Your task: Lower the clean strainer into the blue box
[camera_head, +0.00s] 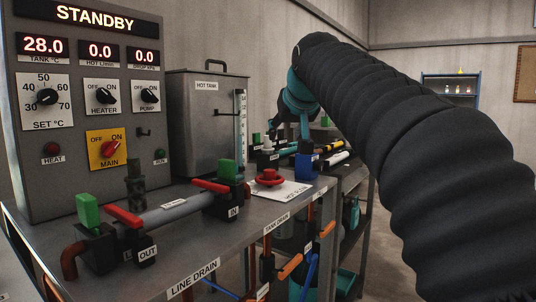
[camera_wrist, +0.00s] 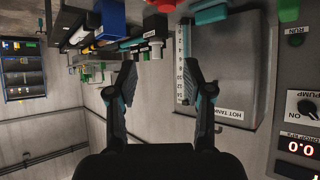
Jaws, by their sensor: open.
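My gripper (camera_head: 289,132) is at the end of my dark sleeved arm, above the far end of the bench. In the wrist view my gripper (camera_wrist: 160,69) has its two fingers spread, with nothing between them. The blue box (camera_head: 306,166) stands on the bench beyond the red knob, below my gripper in the picture; it also shows at the top of the wrist view (camera_wrist: 110,18). I cannot pick out a clean strainer for certain. A dark, mottled upright cylinder (camera_head: 136,184) stands at the pipe between the OUT and IN valves; I cannot tell whether it is a strainer.
The control panel (camera_head: 88,110) reads STANDBY, 28.0 °C. The grey hot tank (camera_head: 195,125) stands beside it. Red-handled valves and a grey pipe (camera_head: 180,214) occupy the near bench. A red knob (camera_head: 269,177) sits on a white plate. Yellow and white rods (camera_head: 336,158) lie beyond the box.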

